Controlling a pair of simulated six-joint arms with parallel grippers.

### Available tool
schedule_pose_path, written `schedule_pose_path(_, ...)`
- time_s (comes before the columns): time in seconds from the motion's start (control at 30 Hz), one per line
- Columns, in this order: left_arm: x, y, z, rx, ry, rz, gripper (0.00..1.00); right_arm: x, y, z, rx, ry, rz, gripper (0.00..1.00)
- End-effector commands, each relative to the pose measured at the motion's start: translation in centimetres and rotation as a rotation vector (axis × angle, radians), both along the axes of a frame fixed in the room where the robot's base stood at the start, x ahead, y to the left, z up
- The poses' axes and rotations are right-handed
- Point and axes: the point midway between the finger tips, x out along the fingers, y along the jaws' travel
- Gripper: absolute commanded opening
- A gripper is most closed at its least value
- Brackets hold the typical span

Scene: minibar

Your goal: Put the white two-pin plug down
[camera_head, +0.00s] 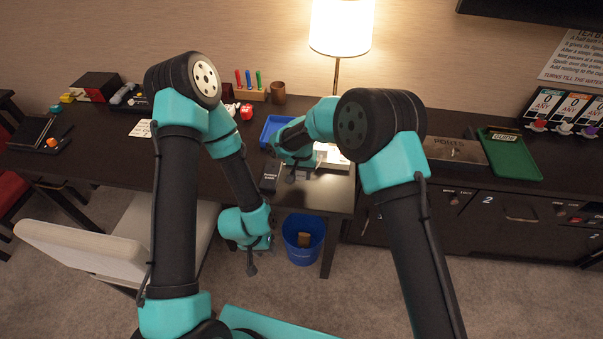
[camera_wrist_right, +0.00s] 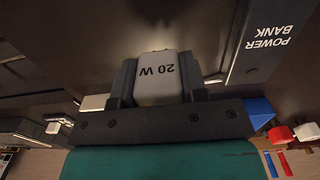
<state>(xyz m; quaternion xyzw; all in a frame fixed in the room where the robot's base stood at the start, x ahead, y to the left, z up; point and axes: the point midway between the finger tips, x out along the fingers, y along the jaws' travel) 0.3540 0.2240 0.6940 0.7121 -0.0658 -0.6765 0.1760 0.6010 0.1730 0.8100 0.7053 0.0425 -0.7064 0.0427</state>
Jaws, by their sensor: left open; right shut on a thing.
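The white plug is a small white block marked "20 W" (camera_wrist_right: 158,77) in the right wrist view. My right gripper (camera_wrist_right: 158,88) is shut on it, with one dark finger on each side. Its pins cannot be made out. In the head view my right gripper (camera_head: 291,176) is over the front part of the dark desk, just right of the power bank, and the plug is too small to tell there. Whether the plug touches the desk is not clear. My left gripper (camera_head: 252,262) is open, low in front of the desk, away from the plug.
The black power bank (camera_head: 269,177) lies close beside my right gripper and also shows in the right wrist view (camera_wrist_right: 268,42). A blue tray (camera_head: 270,127) is behind it. A lit lamp (camera_head: 341,28) stands at the back. A blue bin (camera_head: 318,228) and a pale chair (camera_head: 80,250) are below.

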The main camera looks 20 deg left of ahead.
Motion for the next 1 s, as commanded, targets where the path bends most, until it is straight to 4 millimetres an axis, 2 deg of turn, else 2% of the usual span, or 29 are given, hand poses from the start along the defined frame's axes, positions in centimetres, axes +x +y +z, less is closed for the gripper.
schedule_pose_path(0.93,0.0,0.0,0.0,0.0,0.0,0.0,0.43,0.0,0.0,-1.5,0.001,-0.002,-0.001,0.02)
schedule_pose_path(0.97,0.0,0.0,0.0,0.0,0.0,0.0,0.43,0.0,0.0,-1.5,0.001,-0.001,-0.001,0.43)
schedule_pose_path(1.0,0.0,0.0,0.0,0.0,0.0,0.0,0.43,0.0,0.0,-1.5,0.001,-0.002,-0.001,0.47)
